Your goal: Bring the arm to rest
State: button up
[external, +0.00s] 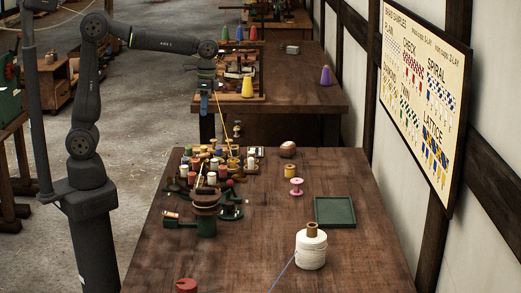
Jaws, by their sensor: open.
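My gripper (207,112) points down from the outstretched arm, near the far left corner of the near workbench (260,260). It is open and I see nothing held in it. It is small in this view, and its fingertips are hard to make out against the dark background. The far ends of the crowded spools lie just nearer than it. A pale cord or rod slants down beside it toward the spools; I cannot tell if it touches the gripper.
A green braiding device (206,222), many coloured spools, a pink spool (296,187), a green tray (334,211), a white twine cone (311,250) and a red knob (186,286) stand on the near bench. Yellow (247,87) and purple (326,76) cones stand on the far bench.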

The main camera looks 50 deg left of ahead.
jog(key=shift+w+d+f, duration=0.35)
jog(key=shift+d+f, duration=0.05)
jog(key=shift+f, duration=0.2)
jog(key=shift+c, duration=0.2)
dwell(1.5)
